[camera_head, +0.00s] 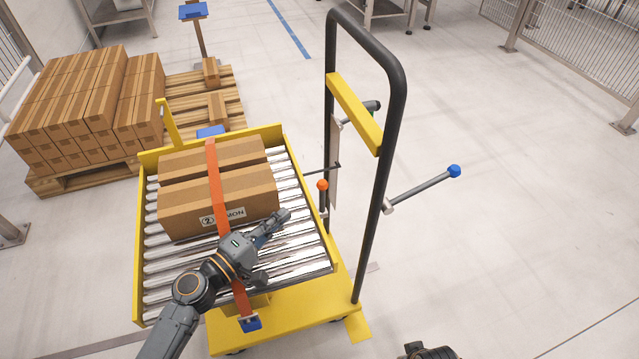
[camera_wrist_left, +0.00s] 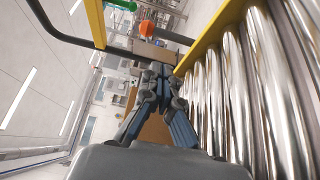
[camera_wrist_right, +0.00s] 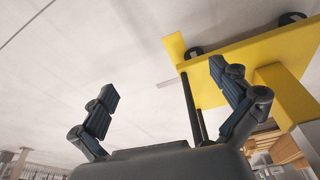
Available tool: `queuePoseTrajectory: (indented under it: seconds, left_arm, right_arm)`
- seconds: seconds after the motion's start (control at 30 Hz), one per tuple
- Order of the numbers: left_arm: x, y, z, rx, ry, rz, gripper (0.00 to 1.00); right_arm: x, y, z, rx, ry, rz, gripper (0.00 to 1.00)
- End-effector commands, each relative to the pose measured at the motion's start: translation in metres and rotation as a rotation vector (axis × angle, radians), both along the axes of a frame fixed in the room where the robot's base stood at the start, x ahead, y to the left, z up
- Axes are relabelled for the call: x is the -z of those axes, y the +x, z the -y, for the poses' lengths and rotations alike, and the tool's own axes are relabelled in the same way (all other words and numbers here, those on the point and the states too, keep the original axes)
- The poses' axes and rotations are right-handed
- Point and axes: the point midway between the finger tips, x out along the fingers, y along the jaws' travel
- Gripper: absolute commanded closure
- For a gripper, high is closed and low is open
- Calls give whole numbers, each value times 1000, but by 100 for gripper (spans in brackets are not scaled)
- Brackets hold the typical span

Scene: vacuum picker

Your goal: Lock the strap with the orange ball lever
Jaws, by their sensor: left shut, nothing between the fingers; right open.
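My right gripper (camera_wrist_right: 163,80) is open and empty, beside the cart's yellow base; only a bit shows in the head view.
The yellow roller cart (camera_head: 140,240) has a tall black handle frame (camera_head: 398,100). A lever with a blue ball (camera_head: 454,171) sticks out right of the frame. A pallet of stacked boxes (camera_head: 90,100) stands at the back left. The floor right of the cart is clear.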

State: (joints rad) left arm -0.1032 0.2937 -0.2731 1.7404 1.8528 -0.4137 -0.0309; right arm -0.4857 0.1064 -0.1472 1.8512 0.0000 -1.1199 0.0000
Motion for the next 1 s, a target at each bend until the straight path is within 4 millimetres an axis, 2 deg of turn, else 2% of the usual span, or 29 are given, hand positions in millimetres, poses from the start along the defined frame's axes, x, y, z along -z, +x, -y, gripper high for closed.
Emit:
queuePoseTrajectory:
  seconds: [0.37,0.8,1.0]
  left_arm:
    - [-1,5,4,1,0,3,100]
    - [-2,60,54,3,0,4,100]
    - [0,73,65,2,1,2,100]
  right_arm:
    - [2,-1,0,0,0,-1,0]
    - [22,-6,1,-2,-2,-13,0]
    - [23,-6,1,-2,-2,-13,0]
